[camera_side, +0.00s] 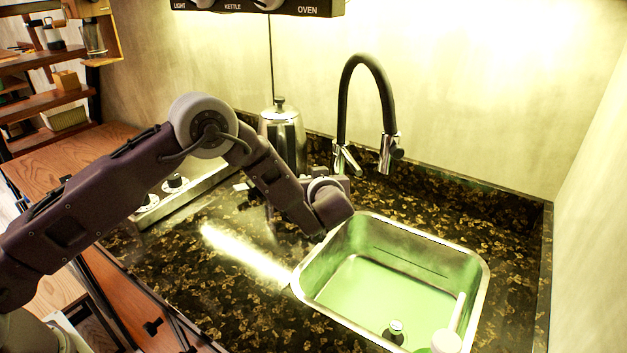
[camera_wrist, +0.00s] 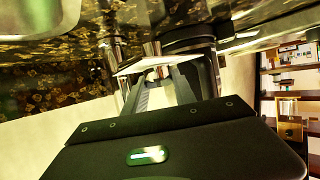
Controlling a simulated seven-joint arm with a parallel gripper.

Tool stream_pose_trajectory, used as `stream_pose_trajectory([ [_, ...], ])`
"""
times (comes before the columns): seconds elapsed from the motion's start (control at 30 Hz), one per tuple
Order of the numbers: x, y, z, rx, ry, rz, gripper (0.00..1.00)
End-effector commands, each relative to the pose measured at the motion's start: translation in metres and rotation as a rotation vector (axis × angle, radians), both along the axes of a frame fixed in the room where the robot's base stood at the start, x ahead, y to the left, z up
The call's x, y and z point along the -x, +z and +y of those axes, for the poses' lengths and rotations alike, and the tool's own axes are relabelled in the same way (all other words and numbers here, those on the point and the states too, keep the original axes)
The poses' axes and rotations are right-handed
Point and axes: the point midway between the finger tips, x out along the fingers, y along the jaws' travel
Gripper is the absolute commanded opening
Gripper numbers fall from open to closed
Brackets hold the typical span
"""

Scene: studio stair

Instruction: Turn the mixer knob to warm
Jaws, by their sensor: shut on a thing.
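The black tap (camera_side: 345,90) arches up behind the sink, with a chrome mixer body (camera_side: 346,160) at its foot. My gripper (camera_side: 340,182) is low in front of this foot; its fingers are mostly hidden behind my wrist in the side view. In the wrist view my gripper (camera_wrist: 152,68) reaches up to bright chrome metal, and its fingers are shut on a small piece there. This appears to be the mixer knob (camera_wrist: 150,50). Its warm or cold marking cannot be read, and its exact turn is hidden.
A steel kettle (camera_side: 283,140) stands left of the tap, close to my forearm. The dark counter (camera_side: 505,225) right of the sink is clear.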

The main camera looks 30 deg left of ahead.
Motion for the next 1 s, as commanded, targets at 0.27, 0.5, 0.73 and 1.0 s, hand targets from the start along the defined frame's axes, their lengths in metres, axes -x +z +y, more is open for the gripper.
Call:
stream_pose_trajectory([
  [0.27,0.0,-0.001,0.0,0.001,-0.003,0.002,0.41],
  [0.5,0.0,-0.001,0.0,0.0,-0.002,0.002,0.41],
  [0.73,0.022,0.012,-0.023,0.002,-0.006,0.001,0.41],
  [1.0,0.047,0.026,-0.044,0.0,-0.003,0.001,0.41],
])
